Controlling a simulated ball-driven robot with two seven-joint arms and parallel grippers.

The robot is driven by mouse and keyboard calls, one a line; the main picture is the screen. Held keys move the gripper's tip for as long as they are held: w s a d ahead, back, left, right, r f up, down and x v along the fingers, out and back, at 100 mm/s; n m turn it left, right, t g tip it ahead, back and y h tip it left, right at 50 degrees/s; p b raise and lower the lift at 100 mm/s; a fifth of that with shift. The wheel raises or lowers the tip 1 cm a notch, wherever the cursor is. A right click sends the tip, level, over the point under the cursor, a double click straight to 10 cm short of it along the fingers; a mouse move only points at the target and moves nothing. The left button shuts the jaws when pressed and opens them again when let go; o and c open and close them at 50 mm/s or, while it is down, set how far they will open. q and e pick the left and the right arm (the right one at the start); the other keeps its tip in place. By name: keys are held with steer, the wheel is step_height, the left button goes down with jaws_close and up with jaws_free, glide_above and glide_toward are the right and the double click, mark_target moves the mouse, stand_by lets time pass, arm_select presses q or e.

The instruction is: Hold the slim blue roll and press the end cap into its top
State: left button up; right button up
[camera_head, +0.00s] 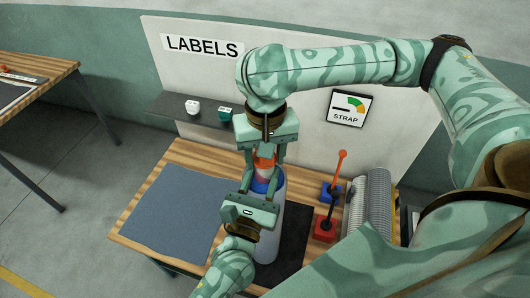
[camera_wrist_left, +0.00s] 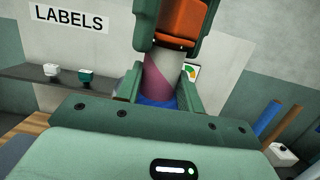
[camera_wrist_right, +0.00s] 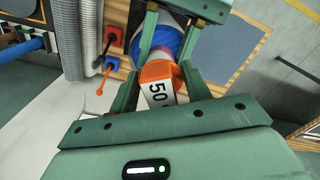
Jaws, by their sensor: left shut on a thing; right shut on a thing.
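My left gripper (camera_head: 262,188) is shut around the slim blue roll, which stands upright; its blue part (camera_wrist_left: 158,102) and pale pink-grey upper part (camera_wrist_left: 160,77) show between the fingers in the left wrist view. My right gripper (camera_head: 266,147) is right above, pointing down, shut on the orange end cap (camera_wrist_left: 184,20). In the right wrist view the cap (camera_wrist_right: 157,72) bears a white label reading 50 and lines up with the roll's top. I cannot tell whether the cap is seated or only touching. The roll's lower part is hidden in the left wrist view.
A blue-grey mat (camera_head: 178,215) covers the left of the wooden table. Blue and red blocks with levers (camera_head: 325,228) and grey ribbed rolls (camera_head: 372,200) stand right. A shelf (camera_head: 180,110) holds two small items.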

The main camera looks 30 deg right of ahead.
steer(key=shift+f, duration=0.35)
stand_by(0.3)
steer(key=o, duration=1)
step_height(320, 180, up, 12)
steer(key=shift+d+r, duration=0.1)
arm_select(q)
steer(key=o, duration=1.4)
steer(key=shift+c, duration=0.2)
